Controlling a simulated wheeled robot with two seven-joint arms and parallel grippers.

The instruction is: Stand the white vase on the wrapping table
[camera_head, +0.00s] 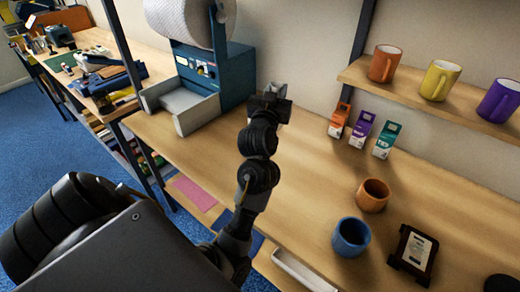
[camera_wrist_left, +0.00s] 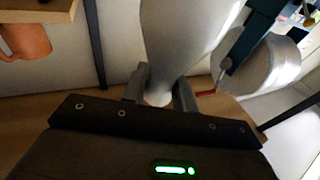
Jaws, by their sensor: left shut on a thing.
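The white vase (camera_wrist_left: 185,35) fills the upper middle of the left wrist view. Its narrow end is between the two fingers of my left gripper (camera_wrist_left: 160,92), and its wider part runs out of the top of the picture. In the head view my left gripper (camera_head: 268,103) is over the wooden table (camera_head: 300,195), in front of the blue machine's right side. It is shut on the vase, which the gripper and wrist mostly hide there. I cannot tell whether the vase touches the tabletop. My right gripper is not in view.
A blue machine (camera_head: 212,70) with a white roll (camera_head: 185,18) stands at the back left. Small cartons (camera_head: 361,130), an orange mug (camera_head: 372,195), a blue mug (camera_head: 351,237) and a black-framed item (camera_head: 411,252) stand right. A shelf (camera_head: 420,92) holds mugs. The table's middle is clear.

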